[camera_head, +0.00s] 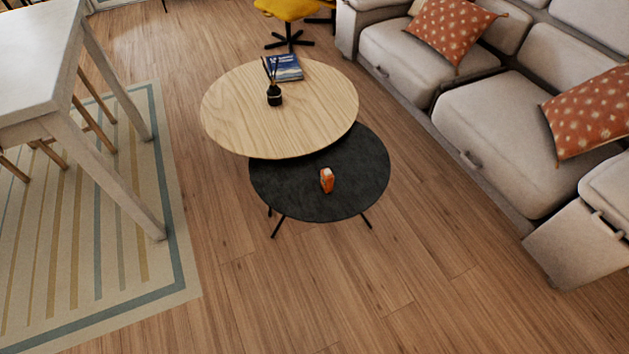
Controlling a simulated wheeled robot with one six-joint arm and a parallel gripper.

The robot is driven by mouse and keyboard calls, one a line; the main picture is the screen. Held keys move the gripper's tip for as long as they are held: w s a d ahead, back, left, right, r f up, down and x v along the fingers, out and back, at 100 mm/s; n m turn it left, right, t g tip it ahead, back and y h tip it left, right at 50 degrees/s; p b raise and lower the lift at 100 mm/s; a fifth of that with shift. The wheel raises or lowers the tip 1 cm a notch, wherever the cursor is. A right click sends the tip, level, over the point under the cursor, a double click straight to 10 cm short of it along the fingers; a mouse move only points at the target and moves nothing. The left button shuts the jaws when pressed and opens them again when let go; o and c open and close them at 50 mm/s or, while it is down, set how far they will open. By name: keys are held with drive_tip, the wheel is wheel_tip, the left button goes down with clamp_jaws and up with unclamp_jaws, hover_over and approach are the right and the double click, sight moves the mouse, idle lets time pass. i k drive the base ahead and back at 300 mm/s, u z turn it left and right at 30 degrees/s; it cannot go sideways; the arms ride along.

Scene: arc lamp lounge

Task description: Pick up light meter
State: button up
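A small orange object with a pale part, likely the light meter (327,180), stands on the lower round black table (290,190). It is near the middle of that table's visible top, and it is too small to make out its details. The black table is partly tucked under a higher round wooden table (310,125). My gripper is not in view.
A dark reed diffuser (274,95) and a blue book (286,67) sit on the wooden table. A beige sofa (490,130) runs along the right. A white table (40,60) stands on a striped rug (90,260) at left. The front floor is clear.

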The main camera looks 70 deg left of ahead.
sight(328, 178)
drive_tip(key=u, duration=2.05)
drive_tip(key=k, duration=0.3)
drive_tip(key=u, duration=0.65)
drive_tip(key=i, duration=1.05)
drive_tip(key=z, duration=0.15)
